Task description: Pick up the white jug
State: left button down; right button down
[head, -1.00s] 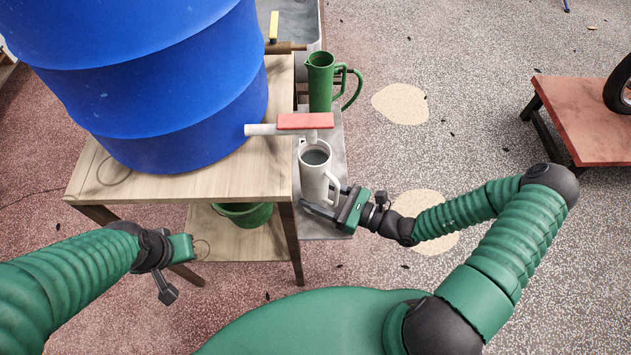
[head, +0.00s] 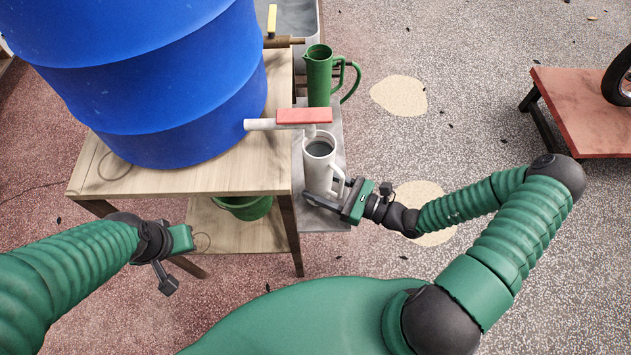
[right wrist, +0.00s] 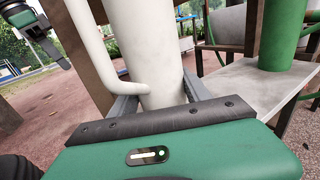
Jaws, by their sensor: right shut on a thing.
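The white jug (head: 321,172) is under the red-handled tap (head: 303,117) and has dark liquid inside. My right gripper (head: 325,200) is shut on its lower body. In the right wrist view the jug (right wrist: 147,45) stands upright between the two fingers (right wrist: 155,100), with its handle to the left. Its base is hidden, so I cannot tell whether it touches the grey shelf (head: 328,222). My left gripper (head: 180,240) is apart from everything at the lower left; its fingers are not clear.
A blue barrel (head: 170,80) stands on a wooden table (head: 230,170). A green jug (head: 320,75) stands behind the white jug on the grey shelf. A green bucket (head: 245,208) is on the lower wooden shelf. The floor to the right is open up to a red platform (head: 585,120).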

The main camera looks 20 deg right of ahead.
jog(key=p+v, duration=0.2)
jog(key=v, duration=1.4)
jog(key=shift+s+d+p, duration=0.2)
jog(key=shift+d+p, duration=0.1)
